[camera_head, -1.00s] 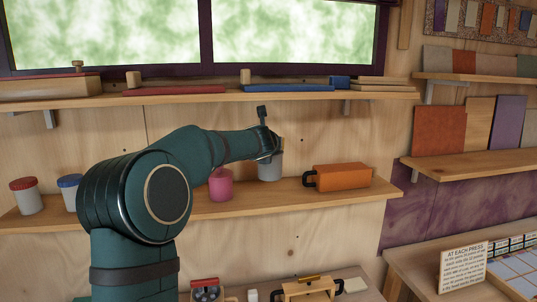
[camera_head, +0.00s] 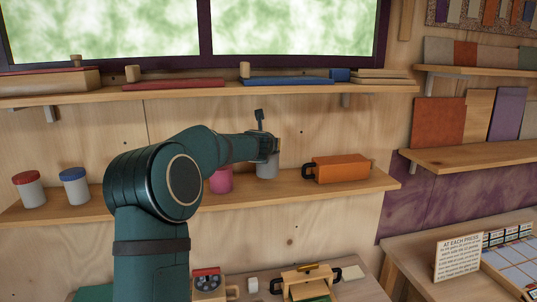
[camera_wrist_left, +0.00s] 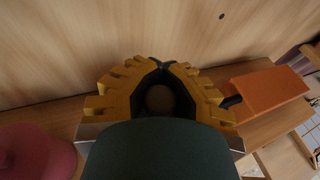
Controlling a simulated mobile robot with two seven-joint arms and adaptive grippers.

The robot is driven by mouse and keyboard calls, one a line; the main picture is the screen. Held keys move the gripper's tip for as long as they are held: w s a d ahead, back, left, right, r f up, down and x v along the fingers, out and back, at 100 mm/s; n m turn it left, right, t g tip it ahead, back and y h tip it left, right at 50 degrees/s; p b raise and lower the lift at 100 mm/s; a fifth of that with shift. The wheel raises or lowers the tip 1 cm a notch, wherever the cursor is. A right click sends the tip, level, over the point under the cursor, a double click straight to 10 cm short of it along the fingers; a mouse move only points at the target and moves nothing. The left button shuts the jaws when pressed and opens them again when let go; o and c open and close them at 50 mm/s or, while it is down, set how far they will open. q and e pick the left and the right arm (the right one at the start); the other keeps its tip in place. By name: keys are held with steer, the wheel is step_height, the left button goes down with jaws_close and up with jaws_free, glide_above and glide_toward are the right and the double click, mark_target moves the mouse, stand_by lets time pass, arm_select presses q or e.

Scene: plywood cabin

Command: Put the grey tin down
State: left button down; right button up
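The grey tin (camera_head: 267,166) is upright at the long middle shelf, between the pink tin and the orange box. My left gripper (camera_head: 268,147) reaches it from the left and covers its top part. In the left wrist view my left gripper's yellow fingers (camera_wrist_left: 160,72) curve together around a dim round shape, and my dark green wrist hides much of the rest. The gripper looks shut on the tin. The tin's foot is over the shelf surface; I cannot tell for sure whether it touches. My right gripper is not in view.
The pink tin (camera_head: 220,181) stands close on the left, partly behind my arm. The orange box (camera_head: 342,169) with a black handle is on the right. Red-lidded (camera_head: 29,189) and blue-lidded (camera_head: 74,187) tins stand farther left. An upper shelf (camera_head: 200,94) runs above.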

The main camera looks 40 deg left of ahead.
arm_select(q)
steer(key=shift+f, duration=0.55)
step_height(320, 180, down, 2)
steer(key=shift+f+b, duration=0.15)
steer(key=shift+b, duration=0.45)
steer(key=shift+w+a+f, duration=0.2)
steer(key=shift+r, duration=0.1)
steer(key=shift+s+d, duration=0.1)
steer(key=shift+f, duration=0.2)
steer(key=c, duration=1.1)
jaws_free()
steer(key=shift+c, duration=0.2)
